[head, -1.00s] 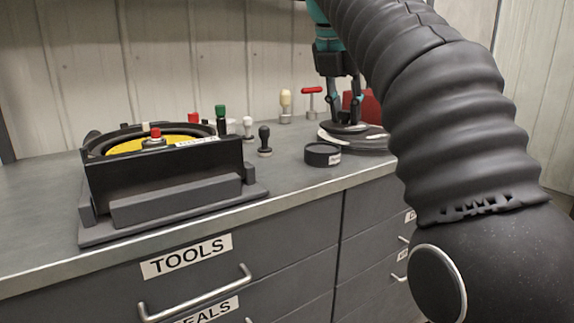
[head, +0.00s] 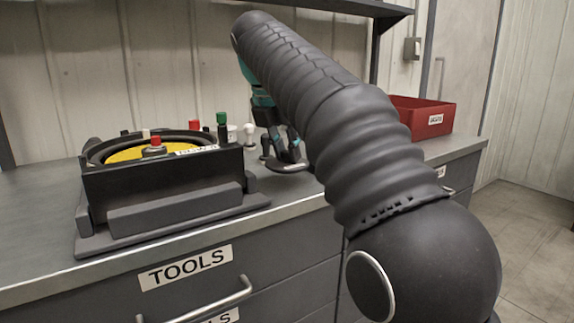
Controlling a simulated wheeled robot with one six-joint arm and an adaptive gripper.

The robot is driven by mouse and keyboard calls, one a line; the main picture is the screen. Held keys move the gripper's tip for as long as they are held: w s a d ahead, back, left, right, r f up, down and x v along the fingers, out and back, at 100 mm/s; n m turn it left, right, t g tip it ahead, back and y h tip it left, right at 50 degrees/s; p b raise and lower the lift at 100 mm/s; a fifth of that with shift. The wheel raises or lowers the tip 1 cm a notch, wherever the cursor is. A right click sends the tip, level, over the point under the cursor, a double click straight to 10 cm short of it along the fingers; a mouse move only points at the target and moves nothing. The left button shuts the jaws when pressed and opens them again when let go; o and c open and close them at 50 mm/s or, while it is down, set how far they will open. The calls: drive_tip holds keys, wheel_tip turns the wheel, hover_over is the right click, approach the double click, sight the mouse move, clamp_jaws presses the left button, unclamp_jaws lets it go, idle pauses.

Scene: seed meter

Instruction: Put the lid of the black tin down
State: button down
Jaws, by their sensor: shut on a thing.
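My gripper (head: 287,150) points down at the back of the counter, right of the black seed-meter housing. It is shut on a thin, dark, flat disc with a pale edge, which looks like the lid (head: 290,167). The lid is low over the counter top; I cannot tell whether it touches. My arm covers the right part of the lid and the counter behind it. The black tin is not visible; my arm blocks that part of the counter.
The black seed-meter housing (head: 150,190) with a yellow disc stands at left on a grey base. A green-topped piece (head: 222,125) and a white knobbed tool (head: 249,135) stand close to my gripper.

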sight(284, 154)
drive_tip(key=shift+f+b, duration=0.4)
drive_tip(key=shift+f, duration=1.25)
drive_tip(key=shift+f, duration=0.15)
drive_tip(key=c, duration=1)
unclamp_jaws()
drive_tip(key=shift+p+v, duration=0.5)
drive_tip(key=shift+v, duration=3.45)
drive_tip(key=shift+d, duration=0.1)
